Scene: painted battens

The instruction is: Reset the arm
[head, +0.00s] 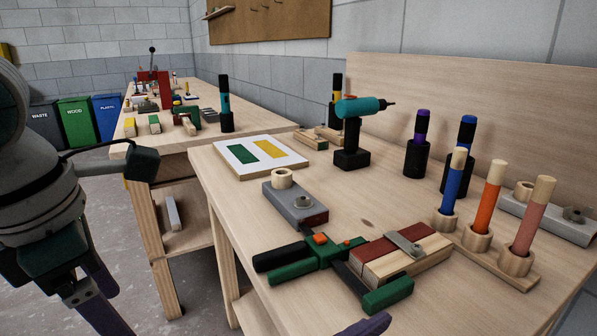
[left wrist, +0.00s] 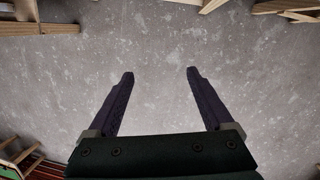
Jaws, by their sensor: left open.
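My left arm comes in at the left edge of the head view, beside the near workbench (head: 225,185). Its gripper (head: 98,292) hangs low over the floor, left of the bench and touching nothing that I can see. In the left wrist view the two purple fingers of the left gripper (left wrist: 160,72) stand wide apart, with only bare grey floor (left wrist: 160,45) between them. A purple fingertip, seemingly of my right gripper (head: 366,326), shows at the bottom edge of the head view by the green clamp (head: 295,268); the rest of it is out of frame.
The clamp lies by red-and-wood battens (head: 400,258). A drill (head: 352,130), a grey block (head: 295,208), a board with green and yellow patches (head: 222,162) and upright painted dowels (head: 487,205) stand on the bench. A second bench (head: 250,140) and bins (head: 75,120) are behind.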

